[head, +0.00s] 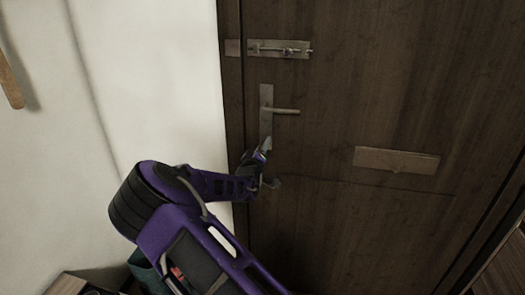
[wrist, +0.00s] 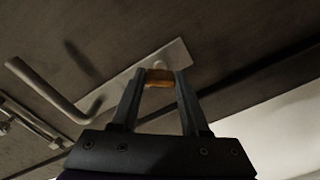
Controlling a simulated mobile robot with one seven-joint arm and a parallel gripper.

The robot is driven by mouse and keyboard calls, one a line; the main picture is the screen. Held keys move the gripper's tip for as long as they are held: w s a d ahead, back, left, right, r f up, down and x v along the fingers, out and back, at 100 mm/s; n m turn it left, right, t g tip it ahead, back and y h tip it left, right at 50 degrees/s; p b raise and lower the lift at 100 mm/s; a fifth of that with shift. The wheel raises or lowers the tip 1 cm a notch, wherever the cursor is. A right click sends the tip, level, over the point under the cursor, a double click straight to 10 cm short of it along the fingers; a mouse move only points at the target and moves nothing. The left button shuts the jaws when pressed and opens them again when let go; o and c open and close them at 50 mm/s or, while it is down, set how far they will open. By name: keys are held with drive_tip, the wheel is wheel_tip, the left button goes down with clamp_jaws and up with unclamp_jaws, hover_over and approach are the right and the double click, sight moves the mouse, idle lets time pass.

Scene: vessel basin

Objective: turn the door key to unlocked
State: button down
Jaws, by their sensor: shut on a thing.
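The door key (wrist: 158,78) is a small orange-brown piece at the lock plate, seen in the wrist view between my fingertips. My gripper (wrist: 160,74) is shut on it, one finger on each side. In the head view my gripper (head: 266,148) is at the lower end of the metal lock plate (head: 266,97), below the lever handle (head: 287,111), and hides the key. The lock plate also shows in the wrist view (wrist: 120,90), with the handle (wrist: 42,85) to the left. How far the key is turned cannot be told.
The dark wooden door (head: 350,100) carries a sliding bolt (head: 280,49) above the handle and a flat mail-slot plate (head: 397,160) to the right. A pale wall (head: 150,80) stands left of the door. The lever handle sticks out just above my gripper.

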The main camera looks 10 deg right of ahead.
drive_tip(key=shift+n+b, duration=1.15)
drive_tip(key=shift+n, duration=2.45)
drive_tip(key=shift+c, duration=2)
unclamp_jaws()
drive_tip(key=p+v, duration=0.1)
drive_tip(key=v, duration=1.6)
drive_tip(key=shift+s, duration=0.2)
